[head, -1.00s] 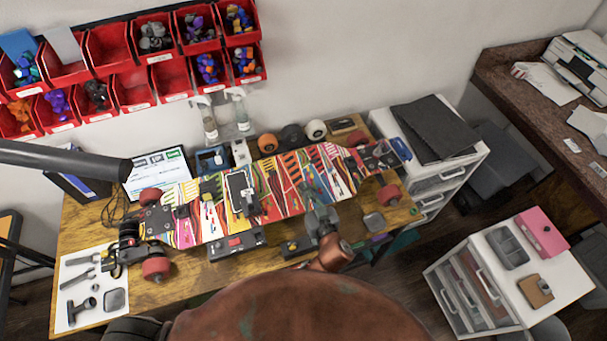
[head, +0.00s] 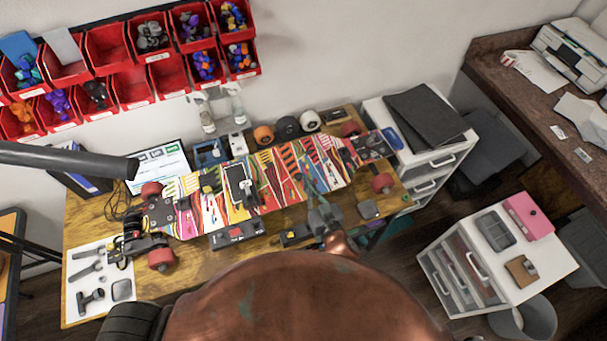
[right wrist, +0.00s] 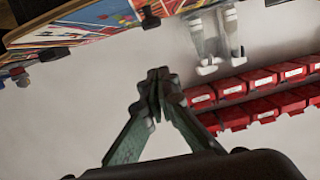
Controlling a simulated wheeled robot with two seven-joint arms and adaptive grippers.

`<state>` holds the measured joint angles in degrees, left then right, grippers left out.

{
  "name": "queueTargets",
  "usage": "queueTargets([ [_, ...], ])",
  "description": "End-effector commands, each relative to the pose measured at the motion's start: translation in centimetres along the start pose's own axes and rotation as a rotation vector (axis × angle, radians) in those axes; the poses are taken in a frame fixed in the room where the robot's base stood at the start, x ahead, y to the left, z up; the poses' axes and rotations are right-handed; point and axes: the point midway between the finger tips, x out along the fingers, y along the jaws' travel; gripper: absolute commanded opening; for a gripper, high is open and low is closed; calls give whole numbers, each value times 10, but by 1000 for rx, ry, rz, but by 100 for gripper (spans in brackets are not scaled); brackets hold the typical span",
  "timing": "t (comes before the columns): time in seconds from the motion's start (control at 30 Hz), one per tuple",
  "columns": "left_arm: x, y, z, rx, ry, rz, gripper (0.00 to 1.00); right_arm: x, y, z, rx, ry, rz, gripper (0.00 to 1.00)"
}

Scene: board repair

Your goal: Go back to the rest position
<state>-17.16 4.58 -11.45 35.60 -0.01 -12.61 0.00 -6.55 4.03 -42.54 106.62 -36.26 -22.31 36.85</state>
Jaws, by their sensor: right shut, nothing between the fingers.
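My right gripper (head: 322,212) is over the front edge of the longboard in the head view, right of the board's middle. In the right wrist view its fingers (right wrist: 157,88) meet at the tips and hold nothing. The colourful longboard (head: 280,180) lies across the workbench with its red wheels showing; its edge also shows at the top left of the right wrist view (right wrist: 90,22). My left gripper does not show clearly in the head view.
The wooden workbench (head: 85,218) bears a white tool sheet (head: 78,305), a tablet and spray bottles (head: 206,115). Red bins (head: 130,90) hang on the wall behind. A white drawer cabinet (head: 555,262) stands at right. The floor between bench and cabinet is clear.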

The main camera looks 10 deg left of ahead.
Motion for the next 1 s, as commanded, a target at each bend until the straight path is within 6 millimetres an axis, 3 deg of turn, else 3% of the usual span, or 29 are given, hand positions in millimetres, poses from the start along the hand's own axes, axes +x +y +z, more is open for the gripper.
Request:
queueTargets([
  [0.1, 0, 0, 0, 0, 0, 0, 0, -23, 0, 0, 1, 0, 0, 0],
  [0.27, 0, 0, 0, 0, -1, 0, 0, -41, 0, -1, 2, 1, 1, 0],
  [0.67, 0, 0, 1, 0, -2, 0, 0, -49, 3, -1, 2, -4, 7, 0],
  [0.77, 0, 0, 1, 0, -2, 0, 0, -54, 24, 7, 11, -40, 52, 0],
  [0.87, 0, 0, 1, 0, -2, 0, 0, -69, 68, 26, 31, -123, 146, 0],
  [1.0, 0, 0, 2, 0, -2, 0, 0, -117, 143, 69, 73, -314, 305, 0],
])
